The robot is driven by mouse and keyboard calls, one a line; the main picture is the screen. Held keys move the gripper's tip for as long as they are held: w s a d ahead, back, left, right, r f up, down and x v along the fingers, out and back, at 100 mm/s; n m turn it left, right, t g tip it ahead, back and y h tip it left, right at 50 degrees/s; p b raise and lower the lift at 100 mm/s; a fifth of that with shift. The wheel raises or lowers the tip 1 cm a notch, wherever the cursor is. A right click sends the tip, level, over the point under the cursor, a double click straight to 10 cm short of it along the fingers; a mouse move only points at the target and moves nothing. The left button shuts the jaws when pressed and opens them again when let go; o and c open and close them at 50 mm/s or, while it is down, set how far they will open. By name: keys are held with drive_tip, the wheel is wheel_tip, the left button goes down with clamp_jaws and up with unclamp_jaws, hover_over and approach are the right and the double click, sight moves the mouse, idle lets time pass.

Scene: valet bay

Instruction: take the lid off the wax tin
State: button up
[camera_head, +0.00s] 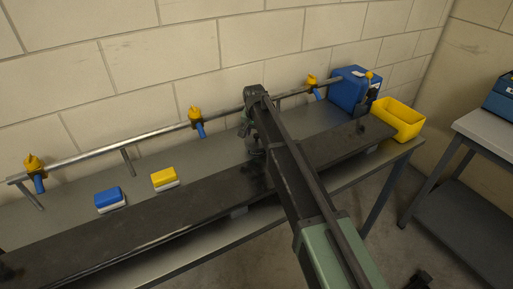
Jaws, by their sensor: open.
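My gripper (253,156) hangs at the end of my arm, low over the back part of the bench near the middle of the picture. It is small and dark here, with its jaws open; I see nothing held between them. I cannot make out the wax tin or its lid in this view. My arm and gripper cover part of the bench, so the tin may be hidden behind them.
The long bench (75,187) carries a blue block (107,197) and a yellow block (164,178). A pipe with yellow-and-blue taps (195,117) runs behind. A blue box (350,88) and open yellow bin (402,115) stand right. A grey side table (488,127) is farther right.

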wheel_tip(320, 180, down, 2)
drive_tip(key=shift+w+f+b, duration=0.15)
drive_tip(key=shift+f+b, duration=0.1)
drive_tip(key=shift+b, duration=0.15)
drive_tip(key=shift+r, duration=0.3)
drive_tip(key=c, duration=1)
drive_tip(key=shift+r+p, duration=0.1)
drive_tip(key=shift+p, duration=0.25)
